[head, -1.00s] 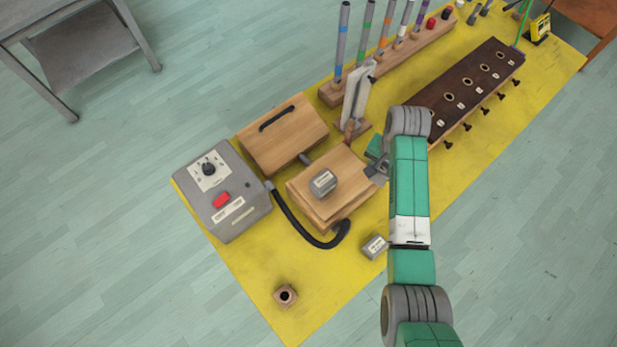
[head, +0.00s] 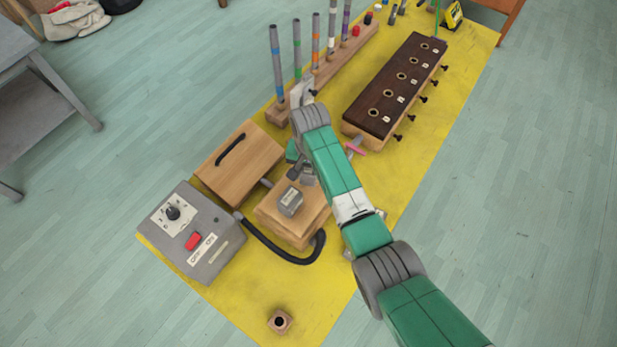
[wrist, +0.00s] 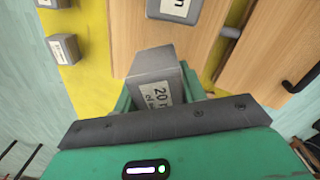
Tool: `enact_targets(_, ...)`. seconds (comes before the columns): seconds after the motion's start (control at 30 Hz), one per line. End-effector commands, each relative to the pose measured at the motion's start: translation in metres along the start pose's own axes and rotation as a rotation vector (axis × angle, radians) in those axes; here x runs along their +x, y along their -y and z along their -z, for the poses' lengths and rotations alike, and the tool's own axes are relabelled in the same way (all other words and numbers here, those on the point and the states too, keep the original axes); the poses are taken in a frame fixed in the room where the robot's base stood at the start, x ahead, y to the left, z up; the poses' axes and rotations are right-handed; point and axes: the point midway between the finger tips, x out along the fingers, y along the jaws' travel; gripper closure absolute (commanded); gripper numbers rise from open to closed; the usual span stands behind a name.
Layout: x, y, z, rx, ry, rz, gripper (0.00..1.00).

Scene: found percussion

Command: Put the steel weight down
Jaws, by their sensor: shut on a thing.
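My gripper (head: 300,166) is shut on a grey steel weight (wrist: 154,75) with a white label reading "20", clear in the wrist view. In the head view my arm largely hides this held weight. The gripper is at the far edge of a pale wooden block (head: 275,215). In the wrist view the held weight overlaps the block's edge; I cannot tell whether it touches. A second grey weight (head: 290,201) sits on top of the block, and it also shows in the wrist view (wrist: 174,10), apart from the held one.
A grey control box (head: 200,235) with a red switch and black hose stands left of the block. A wooden box with a handle (head: 238,160) is behind. Another weight (wrist: 62,49) rests on the yellow mat (head: 240,290). A tube rack and dark-topped box (head: 395,85) stand farther back.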

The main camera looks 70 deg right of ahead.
Motion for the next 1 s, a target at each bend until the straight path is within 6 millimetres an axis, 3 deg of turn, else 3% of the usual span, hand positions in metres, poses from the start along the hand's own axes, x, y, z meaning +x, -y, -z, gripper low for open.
enact_targets(0.27, 0.036, 0.0, 0.001, 0.0, -0.001, 0.001, 1.0)
enact_targets(0.6, 0.039, 0.0, 0.0, 0.0, -0.001, 0.001, 1.0)
enact_targets(0.63, 0.039, 0.0, 0.0, 0.0, 0.0, 0.0, 0.55)
enact_targets(0.7, 0.039, 0.0, 0.0, 0.0, 0.0, 0.0, 0.42)
enact_targets(0.73, 0.039, 0.0, 0.0, 0.0, 0.0, 0.0, 0.37)
enact_targets(1.0, 0.037, 0.0, 0.0, 0.0, 0.0, 0.0, 0.37)
